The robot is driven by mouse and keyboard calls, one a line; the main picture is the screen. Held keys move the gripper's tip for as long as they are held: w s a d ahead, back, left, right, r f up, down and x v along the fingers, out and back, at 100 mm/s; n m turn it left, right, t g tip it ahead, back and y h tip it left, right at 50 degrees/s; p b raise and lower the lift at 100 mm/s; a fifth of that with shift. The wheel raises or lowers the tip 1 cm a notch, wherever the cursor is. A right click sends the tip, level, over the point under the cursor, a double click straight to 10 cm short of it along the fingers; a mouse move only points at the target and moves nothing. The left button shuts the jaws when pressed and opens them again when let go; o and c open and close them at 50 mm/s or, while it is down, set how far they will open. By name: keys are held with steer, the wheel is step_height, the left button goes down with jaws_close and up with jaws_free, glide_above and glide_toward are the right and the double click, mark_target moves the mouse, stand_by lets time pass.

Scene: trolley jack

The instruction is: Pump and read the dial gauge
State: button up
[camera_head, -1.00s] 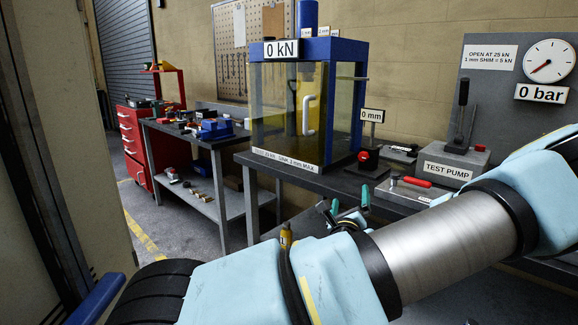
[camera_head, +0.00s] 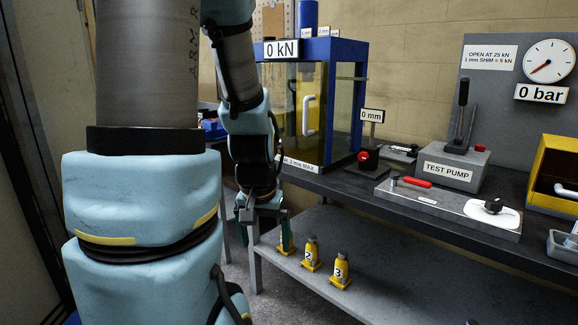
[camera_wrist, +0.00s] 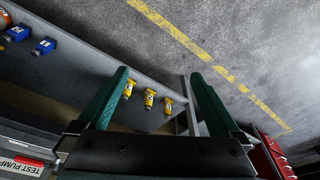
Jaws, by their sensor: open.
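The grey test pump (camera_head: 453,166) stands on the bench at the right with its black lever (camera_head: 461,112) upright. The round dial gauge (camera_head: 549,61) is on the grey panel above it. Its red needle points lower left, and the sign (camera_head: 541,93) below reads 0 bar. My gripper (camera_head: 265,232) hangs left of the pump, beside the bench's front edge, near the lower shelf. It is open, and the wrist view (camera_wrist: 160,80) shows its green fingers apart with nothing held. The pump's label shows at the lower left of the wrist view (camera_wrist: 20,166).
Yellow bottle jacks, numbered 2 (camera_head: 311,254) and 3 (camera_head: 340,270), stand on the lower shelf (camera_head: 400,290); another is partly behind my gripper. The blue press frame (camera_head: 345,50) reads 0 kN. A plate with red handle (camera_head: 450,207) and yellow box (camera_head: 556,170) occupy the bench.

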steer(key=shift+s+a+r+n+g, duration=0.15)
steer(key=shift+s+a+r+n, duration=0.2)
steer(key=shift+s, duration=0.2)
steer(key=shift+s+a+r+n+g, duration=0.15)
steer(key=shift+s+a+r+n, duration=0.1)
steer(key=shift+s+a+r, duration=0.25)
steer(key=shift+d, duration=0.1)
steer(key=shift+c, duration=0.2)
